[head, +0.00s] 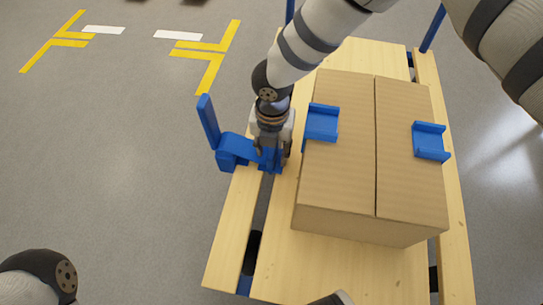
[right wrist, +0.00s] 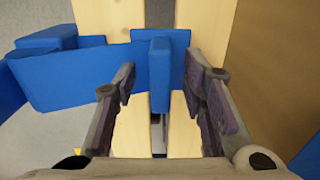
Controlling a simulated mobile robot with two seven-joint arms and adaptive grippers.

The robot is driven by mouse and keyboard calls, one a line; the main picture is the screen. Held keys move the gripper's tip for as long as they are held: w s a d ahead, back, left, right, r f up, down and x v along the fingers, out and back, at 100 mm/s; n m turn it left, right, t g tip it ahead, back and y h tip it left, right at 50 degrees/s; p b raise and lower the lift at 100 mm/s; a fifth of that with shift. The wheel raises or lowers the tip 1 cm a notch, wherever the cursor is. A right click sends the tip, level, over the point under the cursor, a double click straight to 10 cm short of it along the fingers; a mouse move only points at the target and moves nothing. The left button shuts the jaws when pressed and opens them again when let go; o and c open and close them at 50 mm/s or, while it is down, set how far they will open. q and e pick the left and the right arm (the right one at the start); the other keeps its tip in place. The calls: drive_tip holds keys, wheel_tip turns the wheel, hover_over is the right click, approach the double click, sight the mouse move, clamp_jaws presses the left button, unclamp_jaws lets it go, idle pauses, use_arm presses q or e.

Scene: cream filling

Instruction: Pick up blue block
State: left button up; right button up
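My right gripper (head: 272,150) points down at the left edge of the wooden platform, left of the cardboard box. In the right wrist view its two fingers (right wrist: 163,100) are apart, one on each side of the upright rib of a blue block (right wrist: 160,80). Gaps show between the rib and both fingers. In the head view the blue block (head: 271,160) is partly hidden by the gripper. It adjoins a longer blue piece (head: 235,148) that sticks out left past the platform edge. My left gripper is not in view.
A closed cardboard box (head: 345,140) stands on the slatted wooden platform (head: 232,235), close to the right of my gripper. Blue brackets sit at its left side (head: 321,122) and right side (head: 430,141).

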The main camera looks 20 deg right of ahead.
drive_tip(key=shift+r, duration=0.1)
clamp_jaws()
